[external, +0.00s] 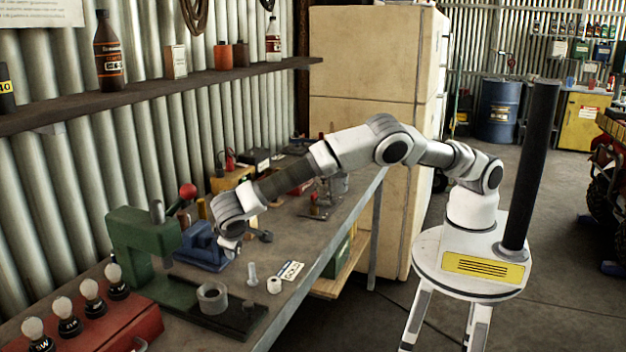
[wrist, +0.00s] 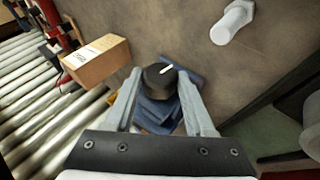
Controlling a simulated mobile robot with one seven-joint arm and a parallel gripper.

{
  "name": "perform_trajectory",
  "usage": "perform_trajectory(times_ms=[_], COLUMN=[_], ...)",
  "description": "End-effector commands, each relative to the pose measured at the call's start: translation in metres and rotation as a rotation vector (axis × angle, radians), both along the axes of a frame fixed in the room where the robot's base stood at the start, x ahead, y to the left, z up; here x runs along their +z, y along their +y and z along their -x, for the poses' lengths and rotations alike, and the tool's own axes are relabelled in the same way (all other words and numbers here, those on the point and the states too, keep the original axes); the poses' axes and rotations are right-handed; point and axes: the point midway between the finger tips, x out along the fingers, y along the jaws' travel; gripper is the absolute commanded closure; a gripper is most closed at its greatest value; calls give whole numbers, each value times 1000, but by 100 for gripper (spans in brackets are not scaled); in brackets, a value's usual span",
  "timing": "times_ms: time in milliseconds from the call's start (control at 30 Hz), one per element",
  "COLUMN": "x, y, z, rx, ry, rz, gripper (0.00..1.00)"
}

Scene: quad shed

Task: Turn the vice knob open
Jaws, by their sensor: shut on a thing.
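The blue vice (external: 203,248) stands on the workbench beside the green press. In the wrist view the vice (wrist: 158,112) lies below and behind its round black knob (wrist: 158,77), which has a white line mark pointing to the upper right. My gripper (wrist: 160,74) is shut on the knob, with one finger at each side of it. In the external view my gripper (external: 229,246) reaches down at the vice's right end, and the knob cannot be made out there.
A green press (external: 145,245) stands close in front of the vice, its red-ball lever near my wrist. A cardboard box (wrist: 96,61) shows in the wrist view.

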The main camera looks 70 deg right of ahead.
Motion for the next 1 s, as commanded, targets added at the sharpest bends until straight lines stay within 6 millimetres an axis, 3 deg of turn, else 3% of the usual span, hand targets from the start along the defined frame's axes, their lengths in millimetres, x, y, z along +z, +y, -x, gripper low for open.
perform_trajectory(times_ms=[400, 1000], x=[-9, -9], y=[4, 4], z=[0, 0], rx=[1, 0], ry=[-1, 2], rz=[301, 460], gripper=[100, 100])
